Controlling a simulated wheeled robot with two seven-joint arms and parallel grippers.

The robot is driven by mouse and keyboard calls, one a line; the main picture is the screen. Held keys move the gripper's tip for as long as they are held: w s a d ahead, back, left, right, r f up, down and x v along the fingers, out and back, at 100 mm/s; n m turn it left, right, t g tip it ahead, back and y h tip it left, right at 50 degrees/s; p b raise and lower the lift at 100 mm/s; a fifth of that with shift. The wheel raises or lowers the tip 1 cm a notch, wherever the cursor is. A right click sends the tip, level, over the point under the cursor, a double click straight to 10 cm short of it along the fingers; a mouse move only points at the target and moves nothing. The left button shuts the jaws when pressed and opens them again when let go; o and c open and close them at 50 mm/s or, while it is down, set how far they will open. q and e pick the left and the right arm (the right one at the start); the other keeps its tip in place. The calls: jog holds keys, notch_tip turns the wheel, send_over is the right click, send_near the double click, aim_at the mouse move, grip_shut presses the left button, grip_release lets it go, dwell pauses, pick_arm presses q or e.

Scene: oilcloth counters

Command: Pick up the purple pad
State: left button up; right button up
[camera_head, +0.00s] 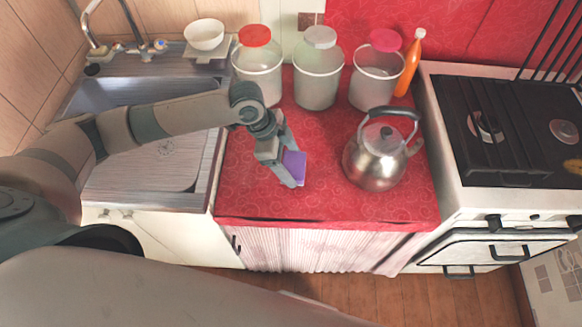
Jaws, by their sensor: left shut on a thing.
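The purple pad (295,166) is a small purple block over the red oilcloth counter (325,205), left of the kettle. My left gripper (289,174) reaches in from the left and is shut on the purple pad, with its fingers pointing down toward the front of the counter. The fingers hide part of the pad. I cannot tell whether the pad touches the counter or is just above it. My right gripper is not in view.
A steel kettle (375,165) stands right of the pad. Three lidded jars, one with a red lid (254,36), and an orange bottle (408,65) line the back. A sink (150,160) is left, a stove (510,130) right. The counter's front is clear.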

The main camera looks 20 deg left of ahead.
pick_arm(q)
jog(key=shift+r, duration=0.75)
jog(key=d+r+b, duration=0.3)
jog(key=d+r, duration=0.4)
jog(key=d, duration=0.4)
jog(key=shift+d, duration=0.35)
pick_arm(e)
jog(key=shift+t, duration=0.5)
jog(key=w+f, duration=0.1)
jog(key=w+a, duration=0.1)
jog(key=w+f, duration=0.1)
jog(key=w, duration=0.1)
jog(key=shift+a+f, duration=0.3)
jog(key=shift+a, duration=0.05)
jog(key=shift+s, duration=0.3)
